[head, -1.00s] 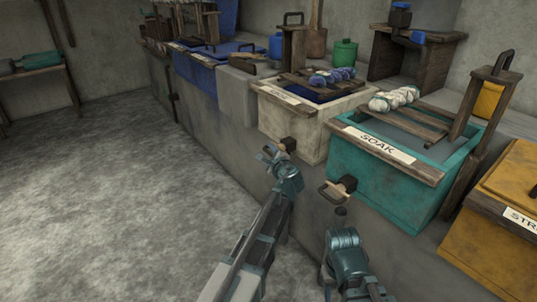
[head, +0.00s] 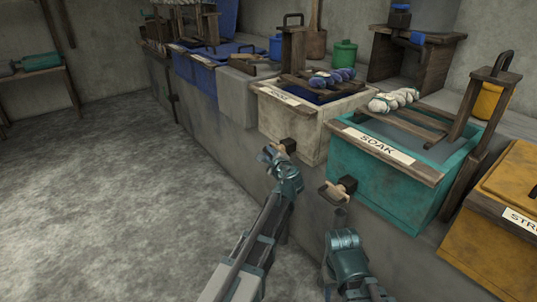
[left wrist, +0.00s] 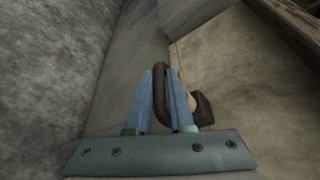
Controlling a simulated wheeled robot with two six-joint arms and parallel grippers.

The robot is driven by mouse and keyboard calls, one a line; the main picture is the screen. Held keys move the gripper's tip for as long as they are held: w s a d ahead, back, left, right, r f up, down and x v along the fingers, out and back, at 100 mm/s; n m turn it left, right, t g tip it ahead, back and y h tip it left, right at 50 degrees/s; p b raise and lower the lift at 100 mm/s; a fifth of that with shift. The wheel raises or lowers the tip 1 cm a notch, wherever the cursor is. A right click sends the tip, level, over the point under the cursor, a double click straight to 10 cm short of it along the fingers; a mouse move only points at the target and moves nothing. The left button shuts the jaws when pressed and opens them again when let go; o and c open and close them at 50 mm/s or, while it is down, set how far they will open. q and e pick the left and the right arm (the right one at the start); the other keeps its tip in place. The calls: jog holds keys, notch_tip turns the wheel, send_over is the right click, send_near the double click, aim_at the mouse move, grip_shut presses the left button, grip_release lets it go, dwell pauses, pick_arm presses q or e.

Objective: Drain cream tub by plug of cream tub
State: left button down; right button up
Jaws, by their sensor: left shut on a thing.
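The cream tub (head: 298,142) stands on the stone ledge, with a pale label board along its front edge. Its plug (head: 289,144) sticks out low on the front, with a dark block against the tub. My left gripper (head: 267,154) is at the plug's handle, in front of the tub. In the left wrist view, my left gripper's blue fingers (left wrist: 163,98) are shut around the dark handle loop of the plug (left wrist: 160,80). The fingers partly hide the handle. My right gripper (head: 341,216) is low, below the teal tub's plug; its jaws are too small to read.
The teal tub (head: 385,185), labelled SOAK, stands right of the cream tub, with its own plug (head: 345,185) sticking out. A yellow tub (head: 495,250) is at the lower right. Blue yarn (head: 332,78) lies on slats over the cream tub. The floor at left is clear.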

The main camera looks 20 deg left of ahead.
pick_arm(q)
jog(key=shift+a, duration=0.2)
dwell(0.6)
jog(key=shift+s+a, duration=0.8)
jog(key=shift+s, duration=0.25)
jog(key=c, duration=0.8)
grip_release()
jog(key=shift+f, duration=0.1)
jog(key=shift+c, duration=0.2)
jog(key=p+v, duration=0.3)
jog(key=v, duration=1)
jog(key=shift+s+d, duration=0.25)
